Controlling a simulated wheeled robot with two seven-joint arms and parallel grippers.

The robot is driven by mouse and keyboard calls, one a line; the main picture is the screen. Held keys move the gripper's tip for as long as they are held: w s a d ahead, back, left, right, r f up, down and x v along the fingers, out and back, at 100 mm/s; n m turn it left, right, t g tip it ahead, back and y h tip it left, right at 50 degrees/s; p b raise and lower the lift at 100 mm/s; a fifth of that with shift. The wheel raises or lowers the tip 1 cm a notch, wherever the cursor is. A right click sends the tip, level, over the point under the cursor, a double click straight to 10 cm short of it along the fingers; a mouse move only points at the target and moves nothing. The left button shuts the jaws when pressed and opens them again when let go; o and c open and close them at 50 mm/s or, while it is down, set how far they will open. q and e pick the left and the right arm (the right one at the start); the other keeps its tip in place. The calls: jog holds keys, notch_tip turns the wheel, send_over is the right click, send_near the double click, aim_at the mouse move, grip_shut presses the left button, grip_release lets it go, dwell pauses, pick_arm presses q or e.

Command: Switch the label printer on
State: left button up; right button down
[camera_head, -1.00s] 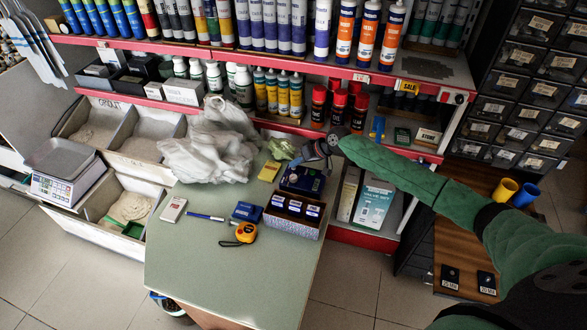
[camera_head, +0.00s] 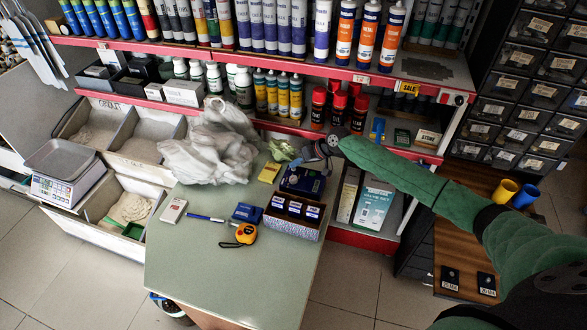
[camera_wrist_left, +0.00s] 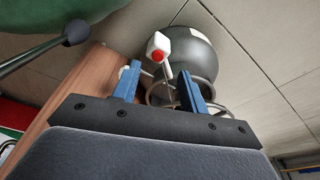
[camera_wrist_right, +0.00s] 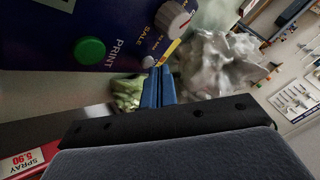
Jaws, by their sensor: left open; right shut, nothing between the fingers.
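The label printer (camera_head: 302,181) is a dark blue box at the back right of the green-topped table. In the right wrist view its blue face (camera_wrist_right: 122,22) fills the upper left, with a green PRINT button (camera_wrist_right: 90,50), a grey dial (camera_wrist_right: 173,18) with a red mark, and a small pale round part (camera_wrist_right: 148,62). My right gripper (camera_head: 300,160) is at the printer's back edge, shut and empty. Its blue fingertips (camera_wrist_right: 157,70) appear close to the pale part; I cannot tell whether they touch. My left gripper (camera_wrist_left: 160,80) is open and empty, seen only in its wrist view.
A crumpled whitish plastic bag (camera_head: 210,150) lies left of the printer. A box with three labelled compartments (camera_head: 293,215), a tape measure (camera_head: 245,234) and a blue pad (camera_head: 246,212) are in front. The table's front is clear. A grey round vessel (camera_wrist_left: 190,55) is beyond my left fingers.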

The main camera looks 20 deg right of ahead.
aim_at(297, 170)
pick_arm(q)
jog(key=shift+r, duration=0.2)
pick_arm(e)
jog(key=shift+r, duration=0.35)
pick_arm(q)
jog(key=shift+r, duration=0.1)
pick_arm(e)
jog(key=shift+r, duration=0.1)
pick_arm(q)
notch_tip(297, 170, up, 3)
jog(key=p, duration=0.3)
jog(key=shift+r+p, duration=0.2)
jog(key=shift+p, duration=0.2)
pick_arm(e)
notch_tip(297, 170, up, 6)
jog(key=shift+f, duration=0.1)
